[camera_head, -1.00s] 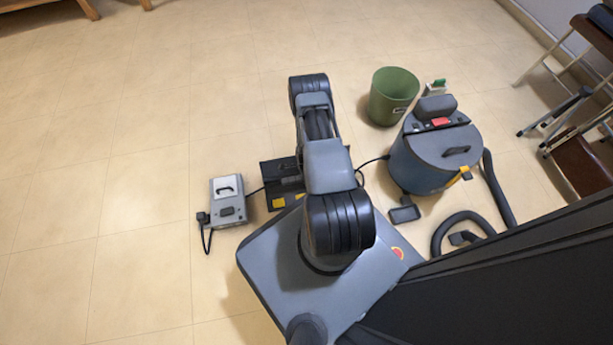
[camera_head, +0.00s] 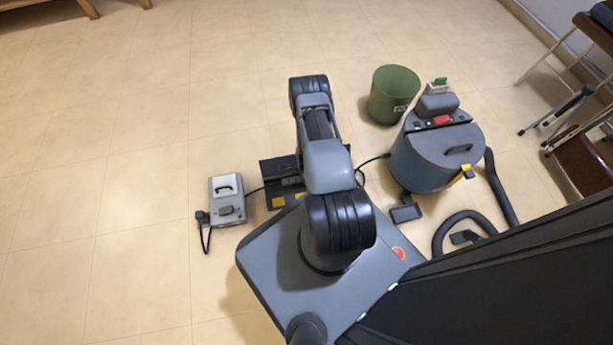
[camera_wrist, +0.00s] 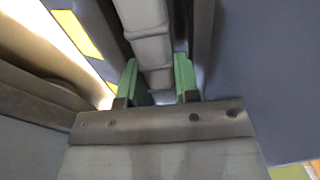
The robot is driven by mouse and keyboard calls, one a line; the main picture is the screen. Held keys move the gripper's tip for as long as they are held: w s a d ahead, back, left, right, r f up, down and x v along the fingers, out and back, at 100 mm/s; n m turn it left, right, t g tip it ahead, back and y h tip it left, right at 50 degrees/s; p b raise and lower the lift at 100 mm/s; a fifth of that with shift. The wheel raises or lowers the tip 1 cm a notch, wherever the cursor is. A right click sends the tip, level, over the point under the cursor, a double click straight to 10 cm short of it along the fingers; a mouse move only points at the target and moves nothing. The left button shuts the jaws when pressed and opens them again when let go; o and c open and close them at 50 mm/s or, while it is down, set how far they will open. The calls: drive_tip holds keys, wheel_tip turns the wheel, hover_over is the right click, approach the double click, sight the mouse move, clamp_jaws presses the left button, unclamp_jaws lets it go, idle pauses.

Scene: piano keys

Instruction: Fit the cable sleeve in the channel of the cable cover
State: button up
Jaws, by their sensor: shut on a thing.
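My gripper (camera_wrist: 157,82) shows at the middle of the wrist view, its two green fingertips on either side of a grey ribbed cable sleeve (camera_wrist: 150,42). It is shut on the sleeve, which runs up and away from the fingers. Dark walls, seemingly of the cable cover (camera_wrist: 95,22), stand on both sides, with a yellow patch at upper left. Whether the sleeve is seated in the channel cannot be told. In the head view the black cable cover (camera_head: 268,172) with yellow patches lies on the floor, partly behind my arm; my gripper is hidden there.
A grey box (camera_head: 227,187) with a cable stands left of the cover. A green bin (camera_head: 391,97) and a blue-grey vacuum cleaner (camera_head: 433,160) with its hose (camera_head: 500,195) stand to the right. A stool (camera_head: 583,165) is at far right. Open floor lies left.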

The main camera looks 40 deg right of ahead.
drive_tip(key=shift+f, duration=1.35)
drive_tip(key=o, duration=0.9)
drive_tip(key=shift+c, duration=0.8)
drive_tip(key=shift+o, duration=0.5)
drive_tip(key=shift+r, duration=0.1)
